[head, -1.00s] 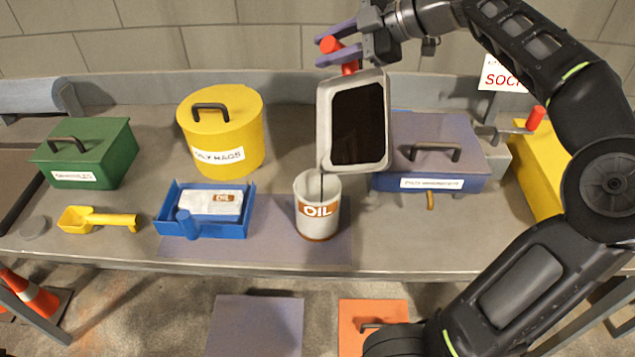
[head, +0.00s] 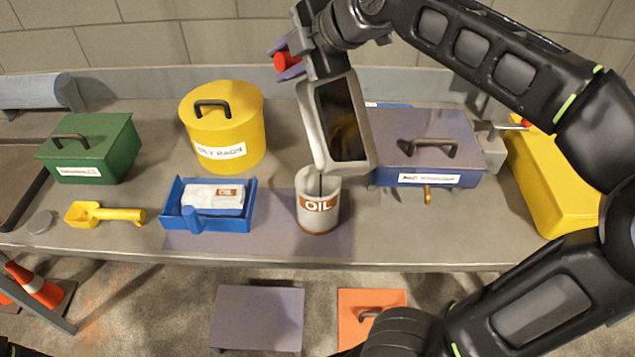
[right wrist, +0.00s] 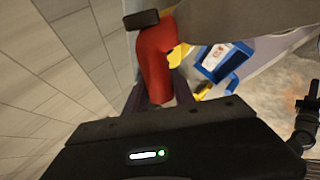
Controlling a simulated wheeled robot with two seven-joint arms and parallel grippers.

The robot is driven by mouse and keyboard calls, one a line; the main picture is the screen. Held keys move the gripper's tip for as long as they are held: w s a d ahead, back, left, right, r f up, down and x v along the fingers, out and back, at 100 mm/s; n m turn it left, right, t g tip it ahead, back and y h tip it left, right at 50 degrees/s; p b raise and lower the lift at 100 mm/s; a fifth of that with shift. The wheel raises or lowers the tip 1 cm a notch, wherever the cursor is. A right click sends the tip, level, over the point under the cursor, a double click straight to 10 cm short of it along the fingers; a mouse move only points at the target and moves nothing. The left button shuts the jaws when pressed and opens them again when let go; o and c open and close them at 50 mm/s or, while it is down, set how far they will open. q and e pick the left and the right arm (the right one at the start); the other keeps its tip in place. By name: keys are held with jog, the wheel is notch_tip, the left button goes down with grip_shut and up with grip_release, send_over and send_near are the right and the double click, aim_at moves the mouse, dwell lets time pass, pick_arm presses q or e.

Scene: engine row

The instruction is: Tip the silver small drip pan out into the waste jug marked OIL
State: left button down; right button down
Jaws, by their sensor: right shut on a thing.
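The silver drip pan (head: 309,121) is tipped steeply, its dark inside facing me and its lower corner just over the mouth of the OIL jug. A thin dark stream runs from that corner into the jug. The waste jug (head: 319,222), white with a brown OIL label, stands upright on the bench. My right gripper (head: 287,62) is shut on the pan's red handle (head: 285,60) above the jug; the red handle also fills the jaws in the right wrist view (right wrist: 154,68). My left gripper is not in view.
A blue tray (head: 172,218) with an OIL-marked packet stands left of the jug. Behind are a yellow rags can (head: 222,125) and green box (head: 90,150); a blue box (head: 428,150) is close right. A yellow scoop (head: 105,214) lies left. The bench's front strip is clear.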

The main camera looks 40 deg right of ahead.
jog(key=a+f+n+h+b, duration=0.2)
jog(key=a+f+h+b, duration=0.1)
jog(key=a+b, duration=0.3)
jog(key=s+a+f+n+t+h+b, duration=0.1)
jog(key=a+f+n+h+b, duration=0.2)
jog(key=a+f+b, duration=0.3)
jog(key=a+h, duration=0.1)
jog(key=a, duration=0.3)
jog(key=shift+a+f+h, duration=0.3)
jog(key=shift+a, duration=0.05)
jog(key=shift+a, duration=0.1)
jog(key=d+r+m+y+p, duration=0.2)
jog(key=d+r+y+p, duration=0.1)
jog(key=d+r+p, duration=0.2)
notch_tip(320, 180, up, 2)
jog(key=shift+w+d+r+y+p, duration=0.15)
jog(key=shift+d+y+p, duration=0.25)
jog(key=shift+d, duration=0.55)
jog(key=shift+w, duration=0.1)
